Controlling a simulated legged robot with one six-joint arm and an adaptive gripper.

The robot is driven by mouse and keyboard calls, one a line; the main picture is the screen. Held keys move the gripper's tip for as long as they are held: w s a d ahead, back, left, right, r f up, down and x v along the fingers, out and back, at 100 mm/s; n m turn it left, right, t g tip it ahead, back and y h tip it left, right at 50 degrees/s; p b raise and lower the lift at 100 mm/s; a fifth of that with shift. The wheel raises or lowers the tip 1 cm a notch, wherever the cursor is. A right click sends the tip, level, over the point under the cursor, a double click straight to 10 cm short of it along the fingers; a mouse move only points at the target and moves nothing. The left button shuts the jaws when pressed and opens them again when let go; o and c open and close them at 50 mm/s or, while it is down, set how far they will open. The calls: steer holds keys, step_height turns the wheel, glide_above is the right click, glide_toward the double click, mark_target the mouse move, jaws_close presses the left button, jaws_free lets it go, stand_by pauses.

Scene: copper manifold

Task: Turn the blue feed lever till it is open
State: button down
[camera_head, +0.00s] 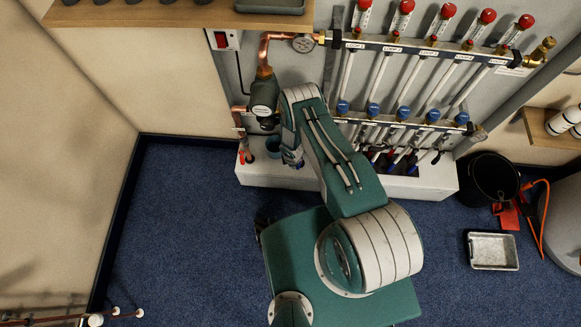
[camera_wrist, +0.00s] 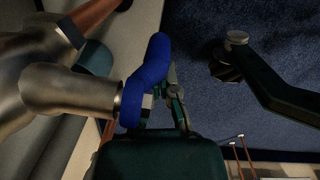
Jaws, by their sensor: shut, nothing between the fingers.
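The blue feed lever (camera_wrist: 146,72) shows in the wrist view, fixed at its lower end to a metal valve body (camera_wrist: 68,92) with copper pipe. Its bent handle points up and slightly right in that picture. My gripper (camera_wrist: 176,92) is shut and empty, its fingers just right of the handle; whether they touch it I cannot tell. In the head view my gripper (camera_head: 292,157) is low at the left end of the manifold, beside the copper pipework. The lever is not clearly visible there, with my arm and gripper close by.
The manifold (camera_head: 400,45) has red caps above and blue caps below. A white plinth (camera_head: 425,185) stands under it. A black bucket (camera_head: 491,178), a metal tray (camera_head: 492,250) and orange-handled tool (camera_head: 508,215) are at right. The blue carpet (camera_head: 185,235) is clear at left.

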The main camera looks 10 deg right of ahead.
steer(key=shift+a+r+h, duration=0.1)
steer(key=shift+a+h, duration=0.2)
steer(key=shift+h, duration=0.1)
steer(key=shift+d, duration=0.25)
steer(key=shift+s+a, duration=0.1)
steer(key=shift+a, duration=0.05)
